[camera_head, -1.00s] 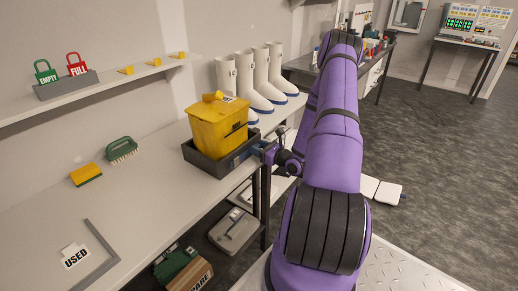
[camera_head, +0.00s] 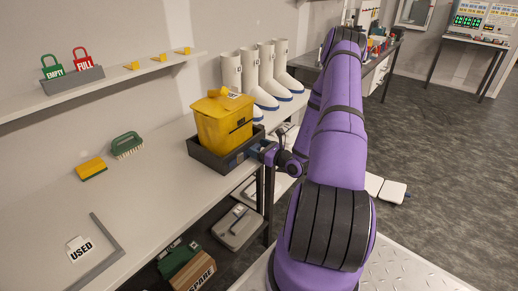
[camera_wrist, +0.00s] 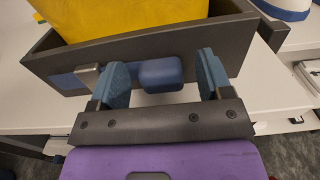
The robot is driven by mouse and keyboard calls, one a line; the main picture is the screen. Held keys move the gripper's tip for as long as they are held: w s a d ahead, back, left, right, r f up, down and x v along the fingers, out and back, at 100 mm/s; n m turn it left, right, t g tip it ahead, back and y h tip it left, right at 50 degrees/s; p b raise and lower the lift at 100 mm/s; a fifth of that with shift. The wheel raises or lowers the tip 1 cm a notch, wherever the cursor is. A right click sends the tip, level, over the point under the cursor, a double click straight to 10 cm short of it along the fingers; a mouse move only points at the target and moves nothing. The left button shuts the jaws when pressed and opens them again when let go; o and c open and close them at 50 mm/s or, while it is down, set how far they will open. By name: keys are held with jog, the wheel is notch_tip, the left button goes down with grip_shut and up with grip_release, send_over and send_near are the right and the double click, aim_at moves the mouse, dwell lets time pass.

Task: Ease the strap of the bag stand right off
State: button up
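The bag stand (camera_head: 215,161) is a dark open-topped box at the bench's front edge, with a yellow bag (camera_head: 222,122) sitting in it. In the wrist view the stand's front wall (camera_wrist: 55,62) carries a flat blue strap (camera_wrist: 68,81), a metal buckle piece (camera_wrist: 88,76) at left and a raised blue tab (camera_wrist: 161,75). My gripper (camera_wrist: 165,76) is open, its two blue fingers on either side of the tab with a gap at each side. In the head view my gripper (camera_head: 264,152) is at the stand's right-hand side. The strap's far run is hidden.
White boots (camera_head: 262,85) stand behind the stand. A green brush (camera_head: 127,144) and a yellow sponge (camera_head: 91,168) lie to its left on the bench (camera_head: 150,205). A cardboard box (camera_head: 194,273) and a grey case (camera_head: 238,228) are below.

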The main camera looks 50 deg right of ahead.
jog(key=s, duration=1)
jog(key=shift+s+d, duration=0.4)
jog(key=shift+d, duration=0.05)
